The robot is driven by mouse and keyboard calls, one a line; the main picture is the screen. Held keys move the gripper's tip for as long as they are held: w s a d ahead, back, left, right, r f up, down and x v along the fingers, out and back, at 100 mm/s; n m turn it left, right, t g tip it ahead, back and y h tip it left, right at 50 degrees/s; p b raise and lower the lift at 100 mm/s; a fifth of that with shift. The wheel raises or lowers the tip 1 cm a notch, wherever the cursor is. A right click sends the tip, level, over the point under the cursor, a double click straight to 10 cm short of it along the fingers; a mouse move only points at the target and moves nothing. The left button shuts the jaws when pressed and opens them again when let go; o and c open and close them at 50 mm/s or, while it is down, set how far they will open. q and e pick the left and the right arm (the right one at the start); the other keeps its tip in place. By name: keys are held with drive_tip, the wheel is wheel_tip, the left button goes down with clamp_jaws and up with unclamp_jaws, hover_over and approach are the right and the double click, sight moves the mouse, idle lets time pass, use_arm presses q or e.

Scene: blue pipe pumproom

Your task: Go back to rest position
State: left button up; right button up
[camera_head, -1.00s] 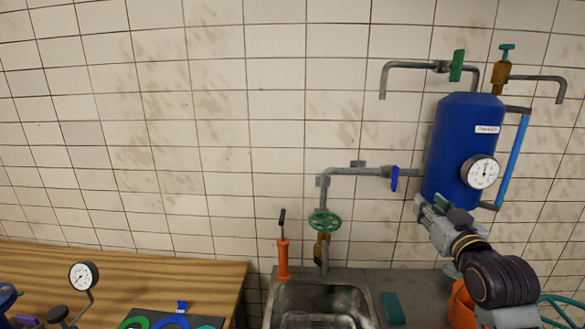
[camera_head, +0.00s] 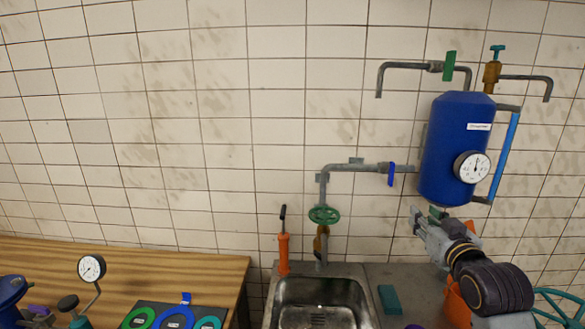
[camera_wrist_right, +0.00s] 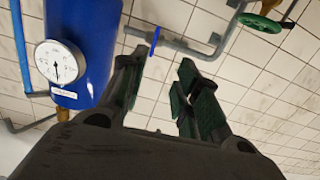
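My right gripper (camera_head: 428,226) is just below and left of the blue tank (camera_head: 455,140) in the head view, with its arm rising from the lower right. In the right wrist view my right gripper (camera_wrist_right: 160,82) has its two dark green-padded fingers apart, with only the tiled wall and pipe seen between them. It holds nothing. The tank (camera_wrist_right: 85,40) with its round white gauge (camera_wrist_right: 58,62) stands left of the fingers in that view. My left gripper is not in view.
A grey pipe with a blue-handled valve (camera_head: 391,174) runs left of the tank. Below are a green handwheel (camera_head: 323,215), a steel sink (camera_head: 320,296) and an orange hand pump (camera_head: 283,250). A wooden table (camera_head: 150,270) at left bears a gauge (camera_head: 91,268) and coloured rings.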

drive_tip(key=s+a+f+g, duration=0.2)
drive_tip(key=f, duration=0.5)
drive_tip(key=s+a+f+g, duration=0.1)
drive_tip(key=f+g, duration=0.1)
drive_tip(key=f, duration=0.5)
drive_tip(key=s+a+f+n+g+y, duration=0.1)
drive_tip(key=s+a+f+g, duration=0.3)
drive_tip(key=s+f, duration=0.75)
drive_tip(key=s+a+f+n+g, duration=0.1)
drive_tip(key=s+a+f+g, duration=0.2)
drive_tip(key=s+f+g, duration=0.6)
drive_tip(key=s+f+t+b, duration=0.1)
drive_tip(key=s+f, duration=0.1)
drive_tip(key=f, duration=1.7)
drive_tip(key=s+f+t+b, duration=0.1)
drive_tip(key=s+f, duration=0.1)
drive_tip(key=f, duration=1.6)
drive_tip(key=s+d+f+b, duration=0.1)
drive_tip(key=s+d+f, duration=0.1)
drive_tip(key=s+f, duration=0.9)
drive_tip(key=s+d+f+g+b, duration=0.1)
drive_tip(key=s+d+f, duration=0.1)
drive_tip(key=s+f, duration=0.9)
drive_tip(key=shift+s+d+f+n, duration=0.15)
drive_tip(key=shift+s+f+n, duration=0.05)
drive_tip(key=shift+s+n, duration=0.1)
